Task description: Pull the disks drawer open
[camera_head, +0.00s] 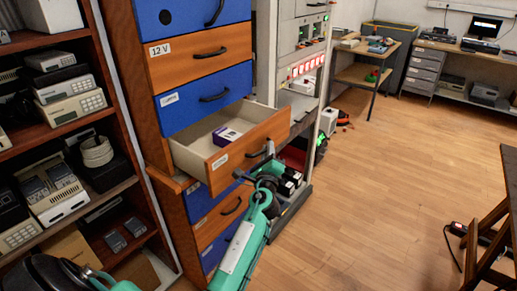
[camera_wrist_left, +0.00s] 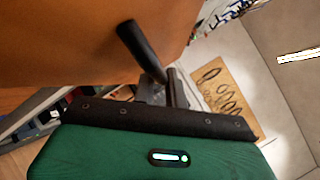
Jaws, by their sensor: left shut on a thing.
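A wooden-fronted drawer (camera_head: 240,150) with a small white label stands pulled out from the cabinet. Its label is too small to read, so I cannot tell from it whether this is the disks drawer. A purple and white box (camera_head: 226,136) lies inside. My left gripper (camera_head: 268,160) is at the front of this drawer, shut on its dark handle (camera_wrist_left: 138,46). In the left wrist view the orange drawer front (camera_wrist_left: 70,40) fills the upper left, and the gripper fingers (camera_wrist_left: 168,86) meet the handle. My right gripper is not in view.
Blue and wooden drawers, one labelled 12 V (camera_head: 160,49), are shut above and below. A shelf of devices (camera_head: 70,110) stands left, an equipment rack (camera_head: 300,60) right of the cabinet. Wooden floor (camera_head: 390,170) is free to the right, up to a wooden stand (camera_head: 490,240).

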